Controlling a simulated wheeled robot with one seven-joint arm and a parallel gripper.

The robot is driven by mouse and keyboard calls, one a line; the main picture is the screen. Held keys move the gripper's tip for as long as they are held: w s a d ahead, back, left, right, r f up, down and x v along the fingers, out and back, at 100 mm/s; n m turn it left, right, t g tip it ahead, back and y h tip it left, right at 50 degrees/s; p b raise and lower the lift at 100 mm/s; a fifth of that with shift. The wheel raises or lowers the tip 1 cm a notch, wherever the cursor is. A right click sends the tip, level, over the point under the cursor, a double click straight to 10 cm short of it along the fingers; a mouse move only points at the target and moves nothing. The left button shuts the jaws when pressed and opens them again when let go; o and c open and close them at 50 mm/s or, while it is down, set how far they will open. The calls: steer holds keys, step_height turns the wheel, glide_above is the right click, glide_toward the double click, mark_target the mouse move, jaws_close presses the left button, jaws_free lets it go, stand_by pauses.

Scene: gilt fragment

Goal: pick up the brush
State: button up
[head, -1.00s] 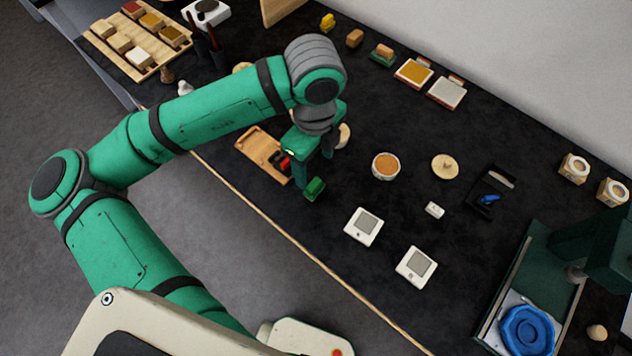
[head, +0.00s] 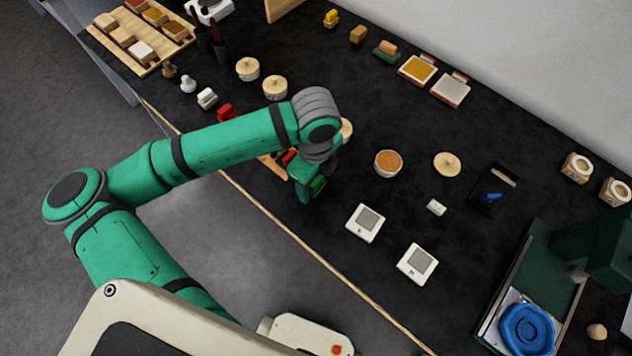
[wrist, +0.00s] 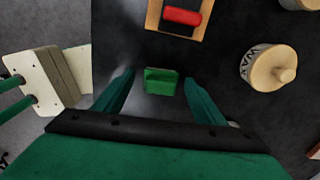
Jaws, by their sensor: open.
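A small green block (head: 318,185) sits on the dark bench top near its front edge, partly hidden by my gripper in the head view. It also shows in the wrist view (wrist: 161,80), between the fingertips. I cannot tell for sure whether it is the brush; no bristles show. My gripper (wrist: 159,77) is open and empty, pointing down over the block, with a finger on either side. In the head view my gripper (head: 307,188) is low at the bench. Two dark upright sticks (head: 217,42) at the back left look brush-like.
A wooden tray with a red piece (wrist: 183,16) lies close beyond the block. A pot with a wooden lid (wrist: 268,68) stands to the right in the wrist view. Two white square devices (head: 365,222) lie right of my gripper. Bare bench lies between.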

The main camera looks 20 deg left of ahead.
steer(key=c, duration=1.1)
